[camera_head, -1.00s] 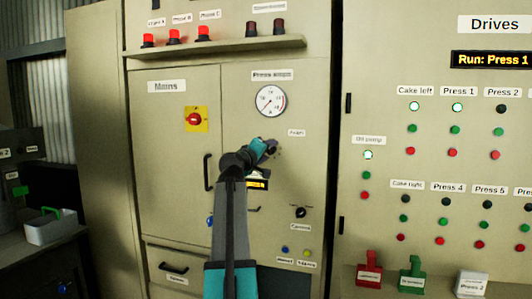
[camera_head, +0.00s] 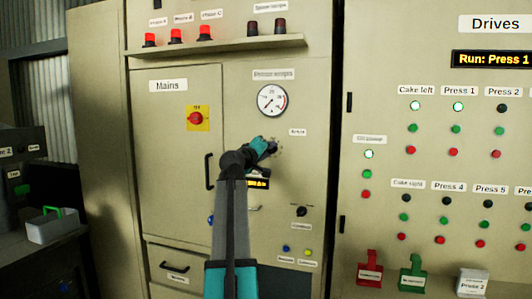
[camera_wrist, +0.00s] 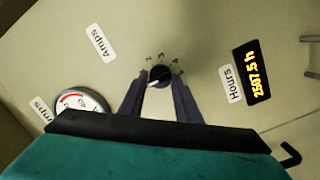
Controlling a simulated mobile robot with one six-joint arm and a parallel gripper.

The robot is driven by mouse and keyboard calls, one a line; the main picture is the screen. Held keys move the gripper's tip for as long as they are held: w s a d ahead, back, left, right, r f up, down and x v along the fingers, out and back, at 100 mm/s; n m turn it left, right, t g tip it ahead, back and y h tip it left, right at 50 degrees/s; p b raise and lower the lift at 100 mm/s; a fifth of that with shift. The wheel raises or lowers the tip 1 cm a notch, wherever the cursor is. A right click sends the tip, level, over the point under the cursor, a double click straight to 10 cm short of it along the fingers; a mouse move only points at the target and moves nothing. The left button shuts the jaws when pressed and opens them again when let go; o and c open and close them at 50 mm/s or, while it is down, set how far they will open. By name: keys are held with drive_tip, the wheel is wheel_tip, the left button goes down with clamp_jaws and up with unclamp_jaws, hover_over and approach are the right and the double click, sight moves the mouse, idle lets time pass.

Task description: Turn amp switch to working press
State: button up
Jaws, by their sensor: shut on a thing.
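The amp switch (camera_wrist: 160,75) is a small round black knob with a white pointer line and several small position numbers around its upper side. In the wrist view its white mark lies toward the lower left. My gripper (camera_wrist: 160,79) has its two grey fingers on either side of the knob and is shut on it. In the head view my gripper (camera_head: 268,148) is against the panel below the press amps meter (camera_head: 272,100) and hides the knob. The "Run: Press 1" display (camera_head: 492,59) is lit. The green-white Press 1 lamp (camera_head: 458,106) is lit.
An "Amps" label (camera_wrist: 102,43) and an hours counter (camera_wrist: 252,72) flank the knob. A camera switch (camera_head: 301,211) is below. A red-on-yellow mains switch (camera_head: 197,118) and a door handle (camera_head: 209,171) are on the left. A shelf (camera_head: 220,48) juts out above.

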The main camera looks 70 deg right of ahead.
drive_tip(key=shift+s+d+m+b, duration=0.1)
drive_tip(key=shift+d+m+b, duration=0.1)
drive_tip(key=shift+m+b, duration=0.2)
drive_tip(key=shift+s+r+m+y+b, duration=0.1)
drive_tip(key=shift+r+m+y+b, duration=0.1)
drive_tip(key=shift+m+b, duration=1.1)
drive_tip(key=shift+r+m+y+b, duration=0.15)
drive_tip(key=shift+m+b, duration=0.55)
drive_tip(key=shift+m, duration=1.2)
drive_tip(key=shift+f, duration=0.1)
drive_tip(key=o, duration=1)
drive_tip(key=shift+d+f, duration=0.15)
drive_tip(key=shift+d, duration=0.05)
drive_tip(key=shift+a, duration=0.15)
drive_tip(key=shift+a, duration=0.1)
drive_tip(key=a, duration=0.9)
drive_tip(key=a+r, duration=0.1)
drive_tip(key=a, duration=0.3)
drive_tip(key=shift+w+a+r, duration=0.1)
drive_tip(key=shift+w+a, duration=0.2)
drive_tip(key=shift+w, duration=0.05)
